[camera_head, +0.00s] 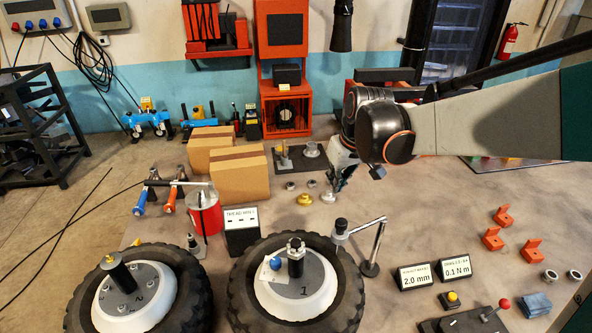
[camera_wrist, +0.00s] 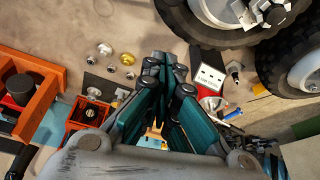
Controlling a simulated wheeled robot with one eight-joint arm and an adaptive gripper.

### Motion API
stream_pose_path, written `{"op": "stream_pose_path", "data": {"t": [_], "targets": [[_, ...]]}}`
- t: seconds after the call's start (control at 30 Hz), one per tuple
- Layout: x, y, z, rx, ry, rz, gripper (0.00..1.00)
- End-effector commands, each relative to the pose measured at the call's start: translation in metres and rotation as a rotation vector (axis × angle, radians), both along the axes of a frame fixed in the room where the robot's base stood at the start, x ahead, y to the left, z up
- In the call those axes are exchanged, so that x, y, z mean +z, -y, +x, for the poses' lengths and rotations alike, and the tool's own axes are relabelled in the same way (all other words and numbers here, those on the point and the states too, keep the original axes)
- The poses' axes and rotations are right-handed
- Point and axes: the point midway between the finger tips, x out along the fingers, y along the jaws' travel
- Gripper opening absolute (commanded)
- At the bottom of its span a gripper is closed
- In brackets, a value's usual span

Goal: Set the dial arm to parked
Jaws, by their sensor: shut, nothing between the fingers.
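The dial arm (camera_head: 364,228) looks like a silver bar on an upright post right of the wheel marked 1 (camera_head: 325,298). Its dark-topped head (camera_head: 340,229) hangs over that wheel's tyre, near its upper right edge. I see no label showing a parked place. The dial arm cannot be made out in the wrist view.
Another wheel (camera_head: 138,290) lies at the left. A tread-depth sign (camera_head: 242,230), a red can (camera_head: 205,212) and cardboard boxes (camera_head: 240,175) stand left of my gripper. Two reading signs (camera_head: 416,277) stand right of the dial arm's post.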

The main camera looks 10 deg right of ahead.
Motion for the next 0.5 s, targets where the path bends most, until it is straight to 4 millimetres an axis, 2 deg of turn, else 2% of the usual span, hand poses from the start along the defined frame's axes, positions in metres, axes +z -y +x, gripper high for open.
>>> {"op": "stream_pose_path", "data": {"t": [0.5], "targets": [[-0.079,-0.007,0.027,0.0,0.0,0.0,0.0]]}}
